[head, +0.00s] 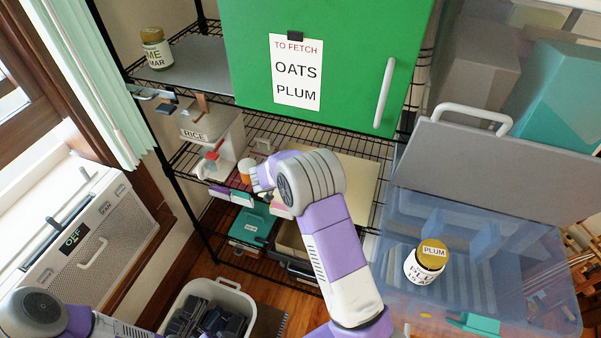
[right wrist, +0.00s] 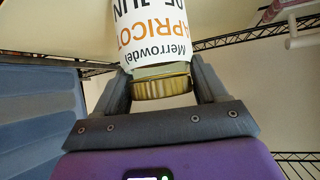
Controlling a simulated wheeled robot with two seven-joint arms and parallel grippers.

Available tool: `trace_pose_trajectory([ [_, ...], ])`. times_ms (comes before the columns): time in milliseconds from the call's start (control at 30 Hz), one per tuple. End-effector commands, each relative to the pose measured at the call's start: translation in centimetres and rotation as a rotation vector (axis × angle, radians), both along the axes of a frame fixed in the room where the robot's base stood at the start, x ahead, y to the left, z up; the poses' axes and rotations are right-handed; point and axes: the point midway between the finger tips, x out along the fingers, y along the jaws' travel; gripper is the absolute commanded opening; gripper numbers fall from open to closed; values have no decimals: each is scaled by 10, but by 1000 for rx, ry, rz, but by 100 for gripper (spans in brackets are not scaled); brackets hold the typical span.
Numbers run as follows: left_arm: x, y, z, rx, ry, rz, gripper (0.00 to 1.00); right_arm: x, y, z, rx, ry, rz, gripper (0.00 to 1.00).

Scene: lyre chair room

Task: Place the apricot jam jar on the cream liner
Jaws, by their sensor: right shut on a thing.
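My right gripper (right wrist: 162,72) is shut on the apricot jam jar (right wrist: 150,35) around its gold lid. The jar's white label shows "APRICOT" in orange letters, turned over in the right wrist view. In the head view my right arm reaches over the middle rack shelf and hides part of it. The right gripper (head: 262,176) points left there, close to a small orange and white thing (head: 245,170) that I cannot clearly identify. The cream liner (head: 354,176) lies on that shelf, right of the gripper and partly behind my arm. My left gripper is out of view.
A green door (head: 325,50) with a note hangs above the shelf. A RICE box (head: 212,130) stands at the left. Another jar (head: 156,48) stands on the upper shelf. A white basket (head: 212,300) is below.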

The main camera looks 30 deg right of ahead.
Motion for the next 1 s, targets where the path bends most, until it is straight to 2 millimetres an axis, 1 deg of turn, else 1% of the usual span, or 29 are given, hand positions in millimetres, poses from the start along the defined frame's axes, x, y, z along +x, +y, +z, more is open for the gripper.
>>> trace_pose_trajectory([
  [167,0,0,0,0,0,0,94,1,0,2,-1,-4,0,23],
  [300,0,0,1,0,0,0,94,1,0,-1,-2,-4,-1,23],
  [333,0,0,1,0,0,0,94,0,0,-2,0,-2,0,73],
  [400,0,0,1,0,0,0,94,0,0,-2,0,-2,0,84],
  [500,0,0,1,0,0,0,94,0,0,-2,0,-2,0,97],
  [733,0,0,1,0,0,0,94,1,0,-1,0,-3,0,97],
  [833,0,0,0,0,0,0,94,1,1,2,0,-4,1,97],
  [933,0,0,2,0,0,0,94,-3,10,9,2,-4,3,97],
  [1000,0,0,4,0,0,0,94,-6,19,17,2,-4,4,97],
])
